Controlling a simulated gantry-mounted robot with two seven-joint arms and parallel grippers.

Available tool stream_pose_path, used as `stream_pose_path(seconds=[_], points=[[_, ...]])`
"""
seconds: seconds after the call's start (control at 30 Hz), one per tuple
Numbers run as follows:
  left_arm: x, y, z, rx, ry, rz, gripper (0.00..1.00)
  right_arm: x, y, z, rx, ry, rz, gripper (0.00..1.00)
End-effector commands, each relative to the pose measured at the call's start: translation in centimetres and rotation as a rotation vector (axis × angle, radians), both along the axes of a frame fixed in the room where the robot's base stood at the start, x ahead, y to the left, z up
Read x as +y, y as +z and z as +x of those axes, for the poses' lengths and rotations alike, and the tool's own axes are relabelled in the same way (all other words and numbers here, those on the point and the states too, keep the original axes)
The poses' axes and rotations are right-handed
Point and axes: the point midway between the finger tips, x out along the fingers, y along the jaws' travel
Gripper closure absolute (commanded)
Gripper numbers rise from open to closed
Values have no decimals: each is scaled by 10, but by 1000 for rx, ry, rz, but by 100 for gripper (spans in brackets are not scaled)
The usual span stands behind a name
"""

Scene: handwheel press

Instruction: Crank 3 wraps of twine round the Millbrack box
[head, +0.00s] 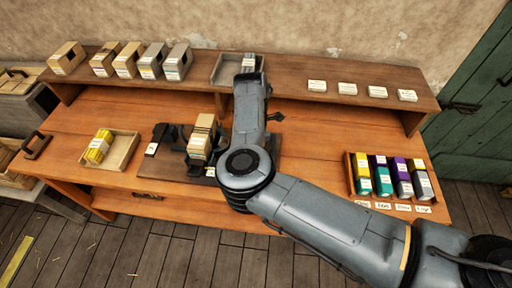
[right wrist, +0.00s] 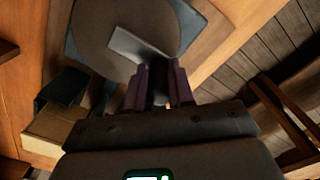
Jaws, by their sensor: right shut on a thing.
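A tan box (head: 202,136) with a white label stands upright in a dark fixture (head: 176,137) on the bench; its label is too small to read. In the right wrist view a round grey wheel (right wrist: 105,35) carries a pale flat bar (right wrist: 140,47). My right gripper (right wrist: 161,75) is at the wheel's edge, its fingers shut on a dark handle (right wrist: 160,92) that they mostly hide. In the head view my right arm covers the gripper and most of the wheel. Twine round the box cannot be made out. My left gripper is not in view.
A wooden tray (head: 122,151) with a yellow labelled item (head: 99,146) stands left of the fixture. A rack (head: 351,175) of coloured blocks is at the right. Several boxes (head: 125,60) and white cards (head: 347,88) line the shelf. Bench between fixture and rack is partly clear.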

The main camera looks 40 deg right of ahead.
Motion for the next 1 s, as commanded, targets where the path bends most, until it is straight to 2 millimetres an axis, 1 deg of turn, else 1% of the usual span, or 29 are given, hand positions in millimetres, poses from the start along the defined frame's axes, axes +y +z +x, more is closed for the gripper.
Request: stream_pose_path(seconds=[0.17, 0.2, 0.37, 0.63, 0.73, 0.87, 1.0], points=[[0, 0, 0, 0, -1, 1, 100, -1, -1, 0, -1, 0, -2, 100], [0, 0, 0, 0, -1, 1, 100, -1, -1, 0, -1, 1, -2, 76], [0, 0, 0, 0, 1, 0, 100, -1, 0, 0, -1, 1, -1, 51], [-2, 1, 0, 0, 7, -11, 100, 0, 0, 0, 0, 2, -1, 51], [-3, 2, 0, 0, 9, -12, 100, 0, 4, 0, -1, 1, -1, 51], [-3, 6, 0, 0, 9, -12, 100, 0, 18, 1, -4, 0, 0, 51], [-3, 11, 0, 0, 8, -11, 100, 0, 41, 1, -5, 0, 0, 51]])
